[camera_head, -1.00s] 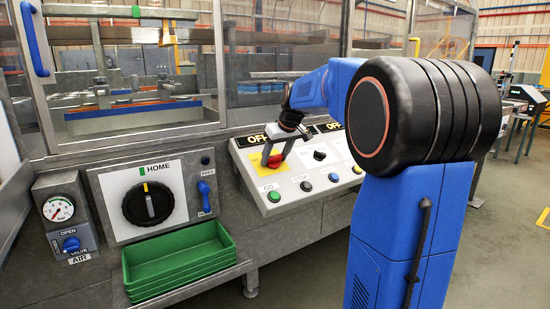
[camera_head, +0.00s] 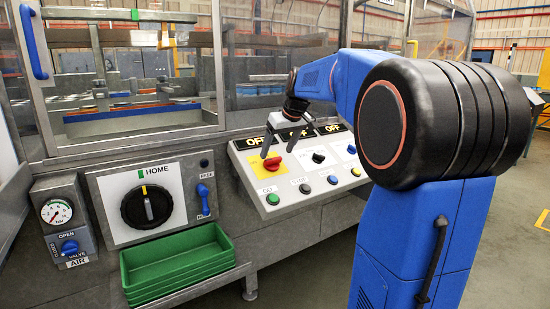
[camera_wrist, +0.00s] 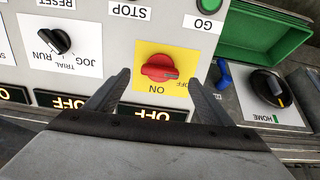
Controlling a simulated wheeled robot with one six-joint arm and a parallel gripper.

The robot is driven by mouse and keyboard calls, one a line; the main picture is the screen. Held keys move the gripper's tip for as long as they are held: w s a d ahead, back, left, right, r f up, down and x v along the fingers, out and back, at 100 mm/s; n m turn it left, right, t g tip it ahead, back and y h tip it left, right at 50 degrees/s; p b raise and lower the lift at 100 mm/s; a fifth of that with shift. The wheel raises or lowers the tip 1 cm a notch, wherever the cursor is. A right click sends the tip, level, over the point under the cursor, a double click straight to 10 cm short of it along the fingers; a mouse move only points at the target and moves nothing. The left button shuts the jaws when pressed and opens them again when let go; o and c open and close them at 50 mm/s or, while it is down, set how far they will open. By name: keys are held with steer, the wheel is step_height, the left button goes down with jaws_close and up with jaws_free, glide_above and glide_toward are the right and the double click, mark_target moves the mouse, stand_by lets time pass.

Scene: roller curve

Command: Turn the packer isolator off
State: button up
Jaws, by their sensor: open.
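The packer isolator appears to be the red rotary knob (camera_head: 272,162) on a yellow plate (camera_head: 263,172), on the sloped panel. The wrist view shows the knob (camera_wrist: 159,68) upside down, its handle lying roughly level and a pale mark at its right end, on the side of the OFF lettering. The ON lettering is below it in that view. My gripper (camera_head: 277,153) is open and empty, above and apart from the knob. In the wrist view its fingers (camera_wrist: 158,84) stand either side of the knob. A sign behind the knob (camera_wrist: 152,113) reads OFF, partly hidden.
The panel also has a green GO button (camera_head: 273,199), a black STOP button (camera_head: 305,188) and a RUN/JOG selector (camera_head: 318,158). Left are the HOME dial (camera_head: 146,206), a blue lever (camera_head: 203,195), green trays (camera_head: 180,275) and the air valve (camera_head: 69,246).

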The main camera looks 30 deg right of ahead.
steer(key=v, duration=1.2)
steer(key=s+a+f, duration=0.6)
steer(key=s+f, duration=0.4)
steer(key=s+a+f, duration=0.6)
steer(key=s+f, duration=0.4)
steer(key=s+a+f+g, duration=0.1)
steer(key=s+a+f, duration=0.6)
steer(key=s+f, duration=0.3)
steer(key=shift+s+m, duration=0.3)
steer(key=shift+s, duration=0.15)
